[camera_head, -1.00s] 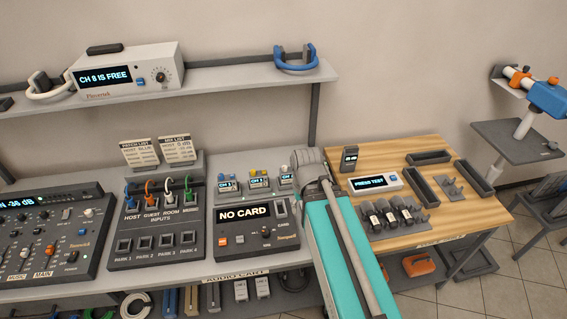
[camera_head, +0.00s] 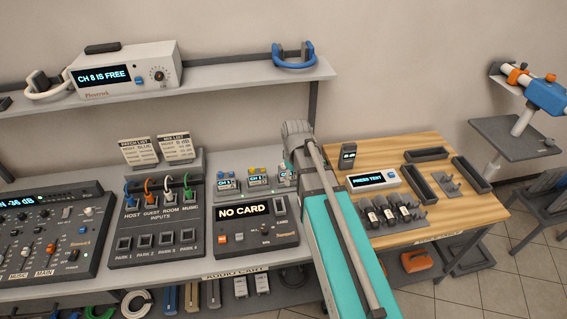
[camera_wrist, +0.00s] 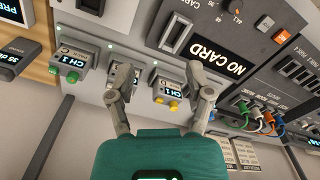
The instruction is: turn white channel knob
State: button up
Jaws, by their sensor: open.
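My gripper (camera_wrist: 160,72) is open above the row of small grey channel units, its fingers apart with nothing between them. In the wrist view, which is turned about, a unit with green knobs (camera_wrist: 72,77) is at left. A unit with yellow knobs (camera_wrist: 166,102) and a "CH 1" display lies just beyond the fingers. The unit beneath the left finger is mostly covered, and I cannot make out a white knob there.
The "NO CARD" console (camera_head: 229,241) stands in front of the units, with the patch panel (camera_head: 150,262) and its cables to the left. A wooden bench (camera_head: 440,219) with a "PRESS TEST" box (camera_head: 372,181) is at right. A white receiver (camera_head: 115,85) sits on the shelf above.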

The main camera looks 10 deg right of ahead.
jog(key=w+r+n+p, duration=0.1)
jog(key=w+r+n, duration=0.1)
jog(key=w+n, duration=0.8)
jog(key=w, duration=0.9)
jog(key=shift+p, duration=0.35)
jog(key=shift+f, duration=0.2)
notch_tip(320, 180, down, 14)
jog(key=b, duration=1.3)
jog(key=shift+r+b, duration=0.25)
jog(key=shift+b, duration=0.15)
